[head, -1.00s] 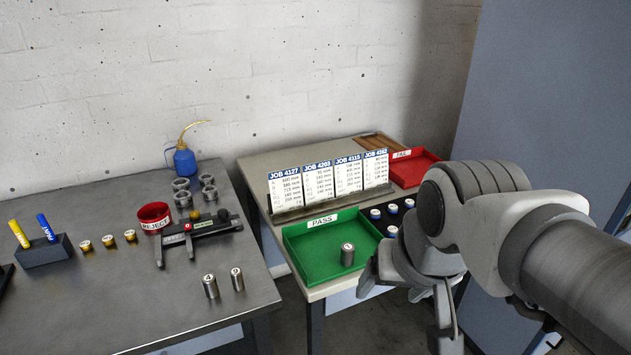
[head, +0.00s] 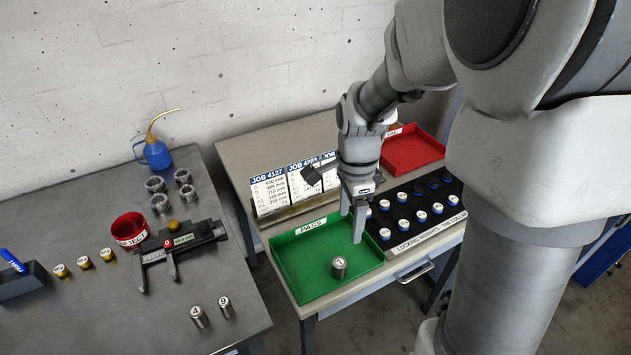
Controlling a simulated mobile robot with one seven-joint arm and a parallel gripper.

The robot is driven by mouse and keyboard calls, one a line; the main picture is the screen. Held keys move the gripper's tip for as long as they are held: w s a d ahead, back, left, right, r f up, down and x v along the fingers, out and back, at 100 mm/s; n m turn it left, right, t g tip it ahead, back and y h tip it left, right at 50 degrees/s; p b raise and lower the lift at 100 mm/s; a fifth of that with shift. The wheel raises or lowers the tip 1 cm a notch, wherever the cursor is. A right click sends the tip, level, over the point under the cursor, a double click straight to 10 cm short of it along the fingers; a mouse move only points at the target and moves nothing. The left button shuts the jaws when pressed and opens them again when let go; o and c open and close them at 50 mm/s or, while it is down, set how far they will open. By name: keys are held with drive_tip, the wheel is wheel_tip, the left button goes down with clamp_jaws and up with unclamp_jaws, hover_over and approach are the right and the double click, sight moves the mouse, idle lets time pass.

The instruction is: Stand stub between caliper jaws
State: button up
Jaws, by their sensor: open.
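The caliper (head: 181,243) lies on the left metal table, its two jaws pointing toward the front edge with an empty gap between them. Two metal stubs stand upright in front of it near the table edge: one stub (head: 199,317) at left and one stub (head: 226,307) at right, each with a marked top. Another metal stub (head: 339,267) stands upright in the green PASS tray (head: 296,288). My gripper (head: 350,222) points down over the right part of the green tray, open and empty, behind and right of the stub there.
Job cards (head: 270,192) stand behind the green tray. A black rack (head: 415,210) of locking weights and a red tray (head: 411,150) are at right.

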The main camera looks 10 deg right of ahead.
drive_tip(key=b, duration=0.2)
approach(339, 262)
drive_tip(key=f, duration=0.2)
drive_tip(key=d+f, duration=0.1)
drive_tip(key=f, duration=0.2)
drive_tip(key=shift+s+d+f, duration=0.15)
drive_tip(key=shift+s+f, duration=0.15)
drive_tip(key=f, duration=0.3)
drive_tip(key=a+f, duration=0.1)
drive_tip(key=f, duration=0.1)
drive_tip(key=shift+w+a, duration=0.1)
drive_tip(key=shift+w, duration=0.2)
drive_tip(key=shift+f, duration=0.5)
clamp_jaws()
